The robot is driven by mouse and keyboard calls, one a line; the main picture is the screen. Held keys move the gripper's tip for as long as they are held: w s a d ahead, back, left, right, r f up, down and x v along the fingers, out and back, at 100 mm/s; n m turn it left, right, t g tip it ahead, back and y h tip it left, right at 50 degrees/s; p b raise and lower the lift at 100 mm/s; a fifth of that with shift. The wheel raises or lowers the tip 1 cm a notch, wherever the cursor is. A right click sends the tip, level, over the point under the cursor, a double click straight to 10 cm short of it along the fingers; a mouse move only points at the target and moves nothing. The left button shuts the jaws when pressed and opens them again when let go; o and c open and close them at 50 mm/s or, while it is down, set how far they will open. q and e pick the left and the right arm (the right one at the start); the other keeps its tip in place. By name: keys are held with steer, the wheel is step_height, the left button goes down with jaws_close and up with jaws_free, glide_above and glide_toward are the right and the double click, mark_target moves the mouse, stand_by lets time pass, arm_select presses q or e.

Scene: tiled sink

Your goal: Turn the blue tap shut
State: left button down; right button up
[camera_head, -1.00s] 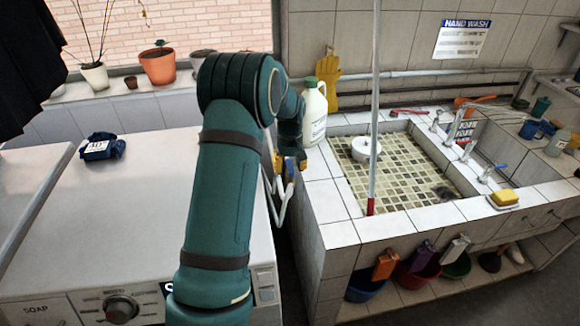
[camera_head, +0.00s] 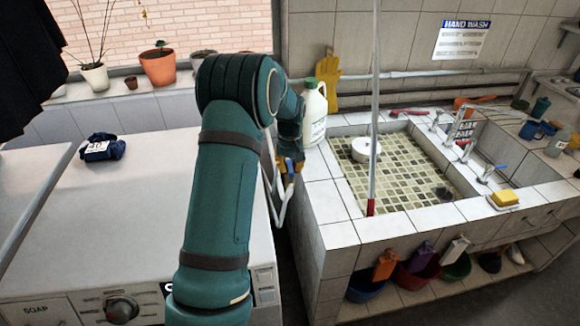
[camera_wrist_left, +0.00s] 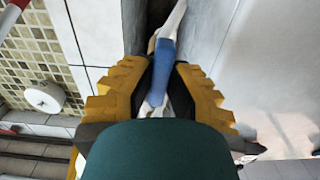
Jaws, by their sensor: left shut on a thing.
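My left gripper (camera_head: 290,165) reaches down into the gap between the white washing machine and the tiled sink. In the left wrist view the blue handle (camera_wrist_left: 157,68) sits between the dark pads of the left gripper (camera_wrist_left: 157,85), with pale metal at both ends. White pipe (camera_head: 280,205) hangs just below the fingers in the head view. My right gripper is in neither current view.
The washing machine (camera_head: 150,220) is close on the left, with a dark blue cloth bundle (camera_head: 102,147) on top. The tiled sink (camera_head: 335,215) is close on the right. A white jug (camera_head: 314,112) stands on its corner. A red-and-white pole (camera_head: 372,150) rises in front of the basin.

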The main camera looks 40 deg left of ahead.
arm_select(q)
steer(key=m, duration=0.4)
steer(key=shift+f+m, duration=0.1)
steer(key=shift+m, duration=0.3)
steer(key=m, duration=0.4)
steer(key=shift+s, duration=0.1)
steer(key=m, duration=0.4)
steer(key=shift+m, duration=2.2)
steer(key=c, duration=0.9)
jaws_free()
steer(key=shift+c, duration=0.2)
